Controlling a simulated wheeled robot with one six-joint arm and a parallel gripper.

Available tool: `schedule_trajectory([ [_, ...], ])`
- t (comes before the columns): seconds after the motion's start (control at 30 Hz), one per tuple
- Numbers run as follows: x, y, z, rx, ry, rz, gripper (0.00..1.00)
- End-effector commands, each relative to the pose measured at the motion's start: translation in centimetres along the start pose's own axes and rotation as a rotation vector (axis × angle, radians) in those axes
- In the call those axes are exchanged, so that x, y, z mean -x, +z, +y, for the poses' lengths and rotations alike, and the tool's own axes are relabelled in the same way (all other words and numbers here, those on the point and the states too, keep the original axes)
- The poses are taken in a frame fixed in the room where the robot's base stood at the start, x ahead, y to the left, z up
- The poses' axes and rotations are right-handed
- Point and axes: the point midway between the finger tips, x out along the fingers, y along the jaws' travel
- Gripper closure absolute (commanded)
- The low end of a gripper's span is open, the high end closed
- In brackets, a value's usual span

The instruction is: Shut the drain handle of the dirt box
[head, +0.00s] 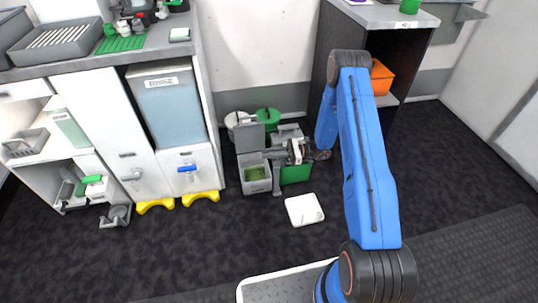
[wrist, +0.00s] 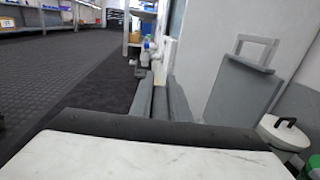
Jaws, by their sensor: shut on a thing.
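The dirt box appears to be the small grey open box (head: 257,178) with green inside, on the floor in the head view. A grey upright lid panel stands behind it and also shows in the wrist view (wrist: 240,88). My gripper (head: 268,155) reaches in from the right, low over the box's right side. A slim grey lever (head: 277,181), which looks like the drain handle, hangs down at the fingers. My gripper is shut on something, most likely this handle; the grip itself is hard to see. In the wrist view the grey fingers (wrist: 160,102) point forward, close together.
Buckets with a white lid (wrist: 284,133) and a green lid (head: 268,115) stand behind. A green container (head: 296,174) is right of the box. A white square pad (head: 304,210) lies in front. A cabinet (head: 188,168) stands left. Dark floor in front is mostly clear.

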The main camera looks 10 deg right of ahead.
Motion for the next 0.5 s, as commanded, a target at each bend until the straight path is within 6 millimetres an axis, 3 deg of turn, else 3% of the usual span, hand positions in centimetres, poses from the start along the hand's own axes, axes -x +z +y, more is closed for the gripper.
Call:
schedule_trajectory([
  [0.5,0.3,0.0,-1.5,-0.003,-0.456,0.001,1.00],
])
